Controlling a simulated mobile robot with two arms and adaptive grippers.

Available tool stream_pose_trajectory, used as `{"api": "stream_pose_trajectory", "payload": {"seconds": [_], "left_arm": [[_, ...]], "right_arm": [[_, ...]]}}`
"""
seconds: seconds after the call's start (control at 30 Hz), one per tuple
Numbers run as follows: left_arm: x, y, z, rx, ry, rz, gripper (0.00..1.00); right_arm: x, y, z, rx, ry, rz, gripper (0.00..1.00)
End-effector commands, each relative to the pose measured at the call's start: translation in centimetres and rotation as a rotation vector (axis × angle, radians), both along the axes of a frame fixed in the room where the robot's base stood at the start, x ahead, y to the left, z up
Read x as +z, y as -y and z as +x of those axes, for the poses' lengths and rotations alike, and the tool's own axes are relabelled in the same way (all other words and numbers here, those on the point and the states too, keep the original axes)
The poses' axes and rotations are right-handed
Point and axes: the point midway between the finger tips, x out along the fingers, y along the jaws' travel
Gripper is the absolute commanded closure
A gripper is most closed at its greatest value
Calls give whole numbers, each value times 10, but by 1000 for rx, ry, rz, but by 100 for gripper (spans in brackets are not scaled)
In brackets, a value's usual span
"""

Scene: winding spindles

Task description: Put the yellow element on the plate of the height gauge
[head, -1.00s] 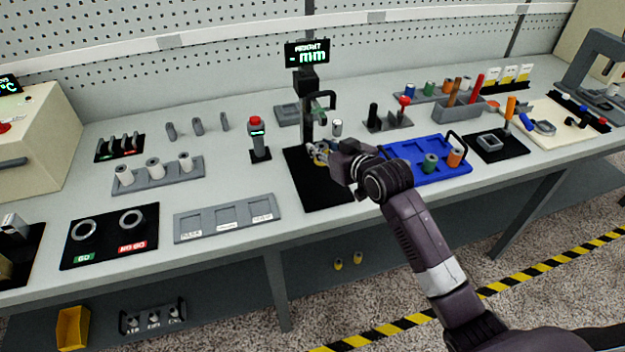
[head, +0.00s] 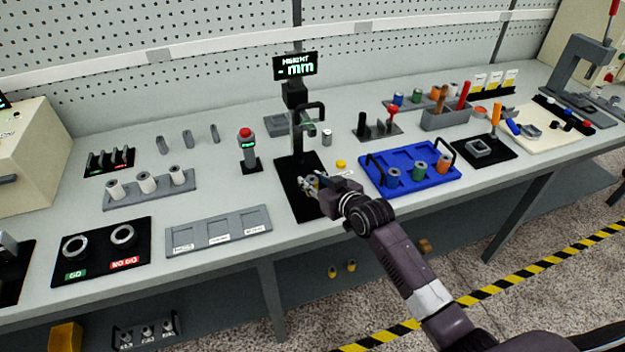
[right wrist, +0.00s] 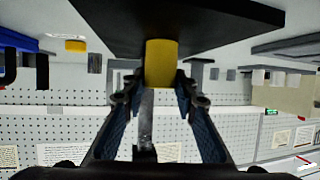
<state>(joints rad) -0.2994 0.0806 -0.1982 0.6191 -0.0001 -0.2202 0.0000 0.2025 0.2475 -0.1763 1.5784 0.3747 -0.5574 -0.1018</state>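The yellow element (right wrist: 162,62) is a short upright cylinder between the fingertips of my right gripper (right wrist: 160,85), which looks shut on it. In the upside-down right wrist view, the element's end overlaps the height gauge's black plate (right wrist: 200,22); contact with the plate is unclear. In the head view my right gripper (head: 310,184) is over the right part of the black plate (head: 305,212), in front of the gauge post (head: 298,125). The element is mostly hidden there. My left gripper is not in view.
A small yellow disc (head: 340,164) lies right of the plate. A grey cylinder (head: 326,138) stands behind it. A blue tray (head: 400,185) with several coloured spools is on the right. A grey three-slot tray (head: 220,231) and a red-topped device (head: 247,148) are on the left.

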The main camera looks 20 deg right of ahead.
Motion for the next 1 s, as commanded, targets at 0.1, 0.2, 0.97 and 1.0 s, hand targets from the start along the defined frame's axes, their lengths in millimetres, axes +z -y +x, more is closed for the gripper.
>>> {"api": "stream_pose_trajectory", "payload": {"seconds": [0.1,0.2,0.97,1.0], "left_arm": [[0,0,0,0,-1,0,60],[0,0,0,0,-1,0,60],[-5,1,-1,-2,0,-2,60],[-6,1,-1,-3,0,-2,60]], "right_arm": [[0,0,0,0,-1,0,59],[0,0,0,0,-1,0,57],[27,15,-61,1,-2,-2,57],[30,16,-67,0,-1,-1,57]]}}
